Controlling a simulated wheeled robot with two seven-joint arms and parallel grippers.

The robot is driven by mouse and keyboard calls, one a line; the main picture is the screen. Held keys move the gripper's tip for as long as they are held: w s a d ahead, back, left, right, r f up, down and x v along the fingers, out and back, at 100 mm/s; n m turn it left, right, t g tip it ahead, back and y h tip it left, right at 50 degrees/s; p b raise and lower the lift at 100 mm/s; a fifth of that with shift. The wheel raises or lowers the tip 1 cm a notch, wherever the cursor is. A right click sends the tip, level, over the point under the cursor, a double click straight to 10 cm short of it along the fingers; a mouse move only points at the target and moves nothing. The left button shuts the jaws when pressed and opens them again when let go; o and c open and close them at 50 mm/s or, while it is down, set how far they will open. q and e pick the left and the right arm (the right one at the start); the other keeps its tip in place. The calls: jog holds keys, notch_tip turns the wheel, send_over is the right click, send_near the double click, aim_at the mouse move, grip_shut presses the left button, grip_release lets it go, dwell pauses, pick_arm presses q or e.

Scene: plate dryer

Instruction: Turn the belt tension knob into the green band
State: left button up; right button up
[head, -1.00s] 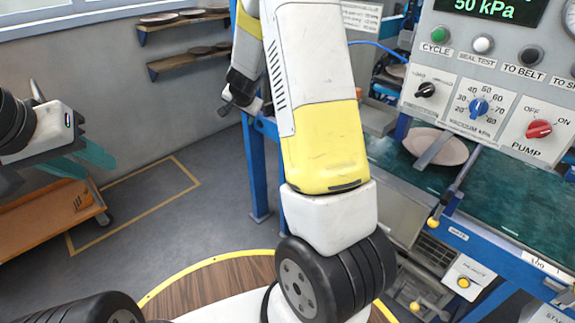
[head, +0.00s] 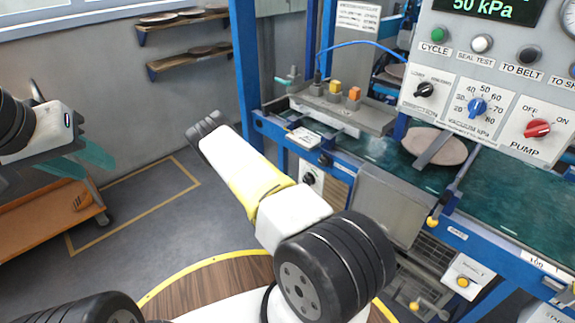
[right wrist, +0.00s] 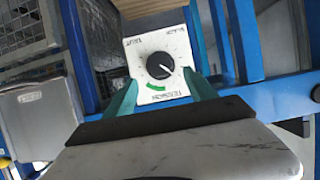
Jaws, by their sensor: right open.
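The belt tension knob (right wrist: 160,65) is a round black knob on a white plate with a green band (right wrist: 156,88) along its lower left in the right wrist view. A small white pointer mark seems to face lower right, outside the band. The plate's lettering appears upside down. The knob also shows in the head view (head: 309,178), low on the blue frame. My right gripper (right wrist: 163,94) is open and empty, its teal fingers either side of the plate in view, apart from the knob. My left gripper (head: 78,158) appears open and empty at far left.
A control panel (head: 490,80) with buttons and other knobs stands at right above the green belt (head: 400,160), which carries a plate (head: 440,147). Blue posts (right wrist: 77,50) flank the knob. An orange cart (head: 50,205) stands left. The floor between is clear.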

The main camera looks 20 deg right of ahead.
aim_at(306, 180)
jog(key=x, duration=0.6)
jog(key=shift+w+d+f, duration=0.15)
jog(key=shift+w+d, duration=0.05)
jog(key=shift+d, duration=0.05)
jog(key=c, duration=1.3)
